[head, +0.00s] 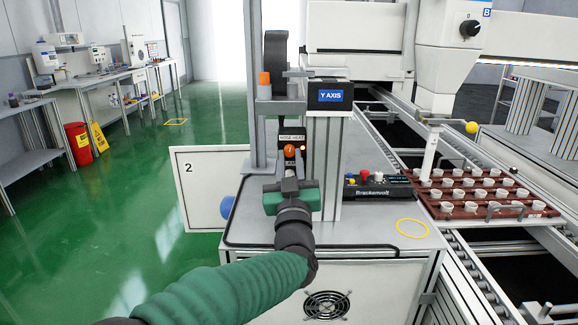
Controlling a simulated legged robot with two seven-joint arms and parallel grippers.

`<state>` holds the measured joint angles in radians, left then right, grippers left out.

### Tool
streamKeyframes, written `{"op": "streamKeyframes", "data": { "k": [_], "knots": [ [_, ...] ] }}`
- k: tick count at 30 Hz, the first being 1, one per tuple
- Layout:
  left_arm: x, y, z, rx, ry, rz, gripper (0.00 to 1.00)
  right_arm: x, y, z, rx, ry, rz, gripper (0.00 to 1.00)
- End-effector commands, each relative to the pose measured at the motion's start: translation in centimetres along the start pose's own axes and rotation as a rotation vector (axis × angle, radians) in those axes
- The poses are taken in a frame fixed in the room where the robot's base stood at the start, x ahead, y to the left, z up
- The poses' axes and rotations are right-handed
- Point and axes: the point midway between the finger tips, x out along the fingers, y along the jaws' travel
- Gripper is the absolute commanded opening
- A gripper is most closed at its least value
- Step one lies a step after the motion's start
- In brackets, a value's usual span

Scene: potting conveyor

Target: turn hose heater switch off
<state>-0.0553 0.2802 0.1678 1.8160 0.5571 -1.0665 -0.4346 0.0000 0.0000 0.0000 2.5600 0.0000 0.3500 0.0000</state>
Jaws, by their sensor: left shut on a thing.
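The hose heater switch (290,151) is an orange knob on a dark box with a small label reading roughly "HOSE HEAT" (291,136). The box is fixed to the upright beside the "Y AXIS" post. An orange light glows just right of the knob. My left gripper (289,172), on a green and black arm from the lower left, is at the switch from below and in front. Its jaws are shut on the switch; the fingertips cover its lower part, so its exact pointing is hard to tell. My right gripper is not in view.
The "Y AXIS" post (328,160) stands close to the right of my gripper. A control box (372,187) with buttons sits on the cabinet top (350,228). A brown tray (450,210) of white pots is on the conveyor at right. A panel marked 2 (190,205) is at left.

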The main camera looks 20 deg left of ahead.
Motion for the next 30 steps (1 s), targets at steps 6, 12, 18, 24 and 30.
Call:
{"op": "streamKeyframes", "data": {
  "k": [6, 12, 18, 24, 30],
  "knots": [
    [-0.18, 0.26, 0.53, -0.093, -0.011, -0.036, 0.0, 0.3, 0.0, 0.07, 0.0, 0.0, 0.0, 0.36],
    [-0.16, 0.27, 0.51, -0.133, -0.011, -0.054, 0.0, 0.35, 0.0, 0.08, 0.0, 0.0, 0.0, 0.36],
    [-0.15, 0.27, 0.49, -0.143, -0.011, -0.058, 0.0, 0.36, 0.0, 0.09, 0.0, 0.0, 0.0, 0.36],
    [-0.15, 0.27, 0.49, -0.143, -0.011, -0.058, 0.0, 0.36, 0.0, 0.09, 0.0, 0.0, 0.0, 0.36],
    [-0.11, 0.24, 0.35, -0.142, -0.008, -0.058, 0.42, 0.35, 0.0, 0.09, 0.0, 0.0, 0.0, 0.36]
  ]
}}
